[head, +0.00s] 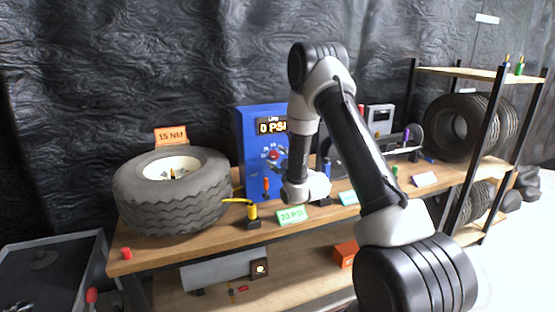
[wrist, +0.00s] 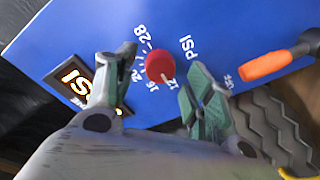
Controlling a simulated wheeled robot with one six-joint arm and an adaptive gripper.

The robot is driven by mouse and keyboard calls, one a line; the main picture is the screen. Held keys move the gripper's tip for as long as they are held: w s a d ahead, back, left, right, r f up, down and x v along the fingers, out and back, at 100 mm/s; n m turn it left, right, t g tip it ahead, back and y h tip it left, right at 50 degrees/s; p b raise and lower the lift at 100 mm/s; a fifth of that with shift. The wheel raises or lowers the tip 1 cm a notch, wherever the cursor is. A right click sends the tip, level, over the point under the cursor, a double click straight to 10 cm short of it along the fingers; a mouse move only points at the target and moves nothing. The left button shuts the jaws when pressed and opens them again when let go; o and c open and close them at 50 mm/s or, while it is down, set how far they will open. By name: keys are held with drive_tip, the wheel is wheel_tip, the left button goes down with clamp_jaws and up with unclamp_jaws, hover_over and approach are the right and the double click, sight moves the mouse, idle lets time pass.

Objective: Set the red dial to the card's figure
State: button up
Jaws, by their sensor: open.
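The red dial (wrist: 160,65) sits on the blue PSI box (wrist: 130,25), among printed figures and an OFF mark. A pale stem or pointer shows at its edge; its exact setting is unclear. My gripper (wrist: 163,62) is open, with one finger on each side of the dial; I cannot tell whether they touch it. The display (head: 272,126) on the box (head: 250,165) reads 0 PSI. The green card (head: 291,215) on the bench edge reads 20 PSI.
A big tyre (head: 172,205) lies left of the box, with an orange 15 NM card (head: 171,136) behind it. An orange-handled tool (wrist: 275,65) is close at right in the wrist view. A yellow-hosed fitting (head: 252,213) stands on the bench (head: 190,245).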

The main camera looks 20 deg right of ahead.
drive_tip(key=shift+w, duration=0.75)
drive_tip(key=c, duration=1)
drive_tip(key=shift+c, duration=0.2)
